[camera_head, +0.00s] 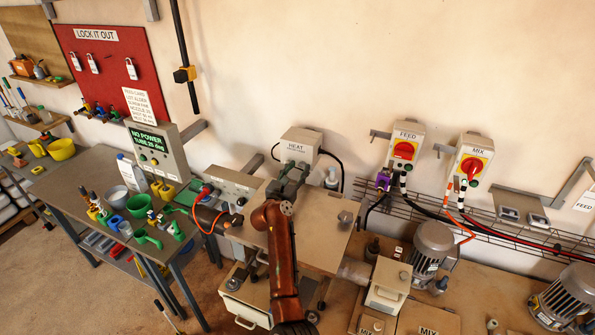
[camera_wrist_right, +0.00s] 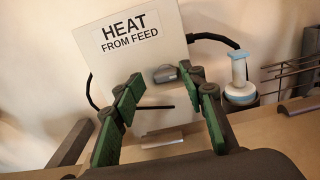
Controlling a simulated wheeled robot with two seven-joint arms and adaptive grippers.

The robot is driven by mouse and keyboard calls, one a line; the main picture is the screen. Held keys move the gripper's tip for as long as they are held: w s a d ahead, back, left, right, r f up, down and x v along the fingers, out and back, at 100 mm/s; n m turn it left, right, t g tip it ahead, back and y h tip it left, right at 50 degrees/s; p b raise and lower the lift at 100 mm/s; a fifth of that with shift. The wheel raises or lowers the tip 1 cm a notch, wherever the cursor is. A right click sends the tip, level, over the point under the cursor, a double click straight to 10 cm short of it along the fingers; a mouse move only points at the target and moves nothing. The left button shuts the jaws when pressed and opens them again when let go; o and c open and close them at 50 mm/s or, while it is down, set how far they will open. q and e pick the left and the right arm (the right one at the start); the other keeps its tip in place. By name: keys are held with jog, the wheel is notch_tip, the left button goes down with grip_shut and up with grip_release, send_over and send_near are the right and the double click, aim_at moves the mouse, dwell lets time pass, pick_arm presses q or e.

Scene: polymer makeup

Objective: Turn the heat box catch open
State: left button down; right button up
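The heat box (camera_head: 301,143) is a pale box on the back wall, labelled HEAT. In the right wrist view, the heat box (camera_wrist_right: 130,58) fills the middle and reads HEAT FROM FEED. A short dark grey catch (camera_wrist_right: 165,74) sticks out of its front, below the label. My right gripper (camera_head: 290,178) is in front of the box. In the right wrist view, my right gripper (camera_wrist_right: 159,78) is open, with green-padded fingers either side of the catch's position and a clear gap between them. Contact with the catch does not show. My left gripper is not in view.
A pale bottle-like fitting (camera_wrist_right: 239,80) stands right of the heat box, with a black cable beside it. FEED (camera_head: 405,146) and MIX (camera_head: 470,165) switch boxes are farther right. A grey control box (camera_head: 158,151) is left. A work surface (camera_head: 325,245) lies below.

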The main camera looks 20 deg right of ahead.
jog(key=shift+o, duration=0.2)
jog(key=shift+s+d+f, duration=0.1)
jog(key=shift+s+d, duration=0.05)
jog(key=shift+d, duration=0.1)
notch_tip(320, 180, up, 10)
jog(key=shift+r, duration=0.1)
dwell(0.6)
